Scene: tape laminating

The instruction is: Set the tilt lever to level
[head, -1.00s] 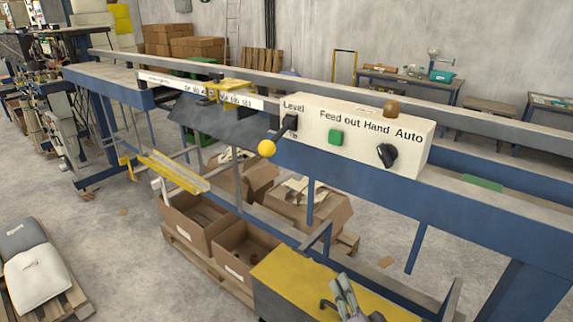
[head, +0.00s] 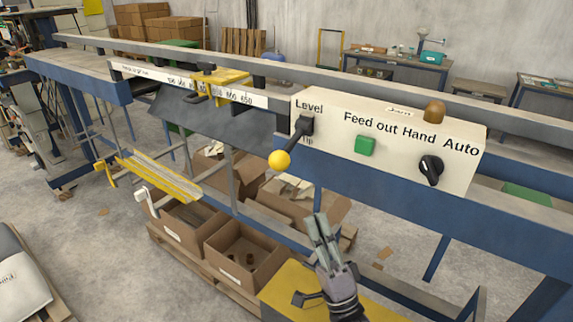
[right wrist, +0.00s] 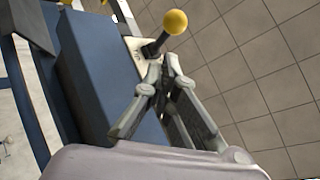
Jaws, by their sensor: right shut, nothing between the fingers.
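The tilt lever (head: 292,143) is a black arm with a yellow ball knob (head: 279,160) on the left end of the cream control box (head: 390,135). It slants down and left from its pivot, between the "Level" label above and a partly hidden lower label that seems to read "Tip". My right gripper (head: 318,217) is below and to the right of the knob, fingers pointing up, shut and empty. In the right wrist view the knob (right wrist: 175,22) is beyond the fingertips (right wrist: 166,66), apart from them. My left gripper is not in view.
The box also carries a green button (head: 365,145), a black Hand/Auto knob (head: 431,168) and a brown knob (head: 434,110). A blue rail (head: 400,200) runs below the box. Cardboard boxes (head: 245,255) stand under the machine. A yellow-topped surface (head: 285,285) lies beside my right arm.

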